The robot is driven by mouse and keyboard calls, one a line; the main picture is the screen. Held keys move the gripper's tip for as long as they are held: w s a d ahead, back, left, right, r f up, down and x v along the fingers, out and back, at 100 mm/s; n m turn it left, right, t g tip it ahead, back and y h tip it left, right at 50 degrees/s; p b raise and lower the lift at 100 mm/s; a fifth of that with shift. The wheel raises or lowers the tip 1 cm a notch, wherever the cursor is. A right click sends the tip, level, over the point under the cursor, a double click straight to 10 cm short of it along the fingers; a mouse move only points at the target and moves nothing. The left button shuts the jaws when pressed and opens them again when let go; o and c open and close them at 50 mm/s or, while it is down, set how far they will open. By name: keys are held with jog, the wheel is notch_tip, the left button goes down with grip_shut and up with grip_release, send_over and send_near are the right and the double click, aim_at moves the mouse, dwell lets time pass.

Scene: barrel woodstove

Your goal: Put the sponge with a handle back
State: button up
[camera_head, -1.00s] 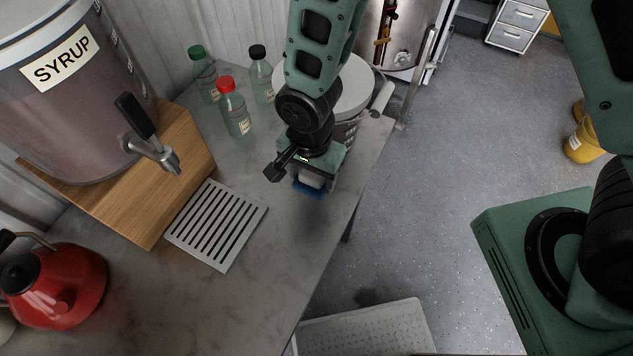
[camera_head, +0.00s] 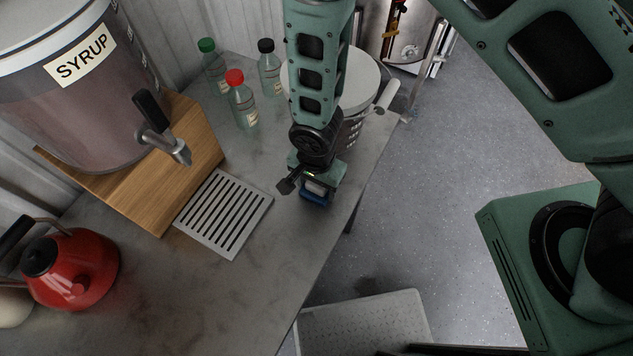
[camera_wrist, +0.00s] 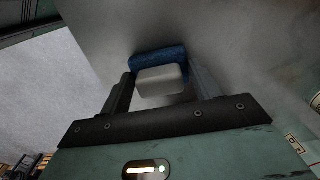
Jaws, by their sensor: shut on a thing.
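The sponge with a handle shows in the wrist view as a blue sponge (camera_wrist: 158,60) with a white block-like handle (camera_wrist: 160,80). My gripper (camera_wrist: 160,92) is shut on the white handle, with a finger on each side of it. In the head view my gripper (camera_head: 317,186) is over the right part of the grey worktop, near its edge. The blue sponge (camera_head: 314,199) shows just below the fingers. The head view does not clearly show whether the sponge touches the worktop.
A slotted metal drip tray (camera_head: 226,214) lies left of my gripper, before a wooden stand (camera_head: 135,195) with a syrup dispenser (camera_head: 75,110). Several capped bottles (camera_head: 243,105) and a white-lidded pot (camera_head: 362,85) stand behind. A red kettle (camera_head: 75,270) stands front left. The front worktop is clear.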

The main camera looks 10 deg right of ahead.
jog(key=shift+f, duration=0.25)
jog(key=o, duration=1)
jog(key=shift+r, duration=0.1)
jog(key=shift+r, duration=0.15)
notch_tip(320, 180, up, 12)
jog(key=b, duration=0.4)
jog(key=s+d+r+n, duration=0.2)
jog(key=s+r+n, duration=0.1)
jog(key=r+n, duration=0.2)
jog(key=s+d+r+n, duration=0.3)
jog(key=s+r+n, duration=0.1)
jog(key=r+n, duration=0.1)
jog(key=s+d+r+n, duration=0.3)
jog(key=s+r+n, duration=0.1)
jog(key=r+n, duration=0.1)
jog(key=shift+s+y, duration=0.15)
jog(key=shift+y, duration=0.15)
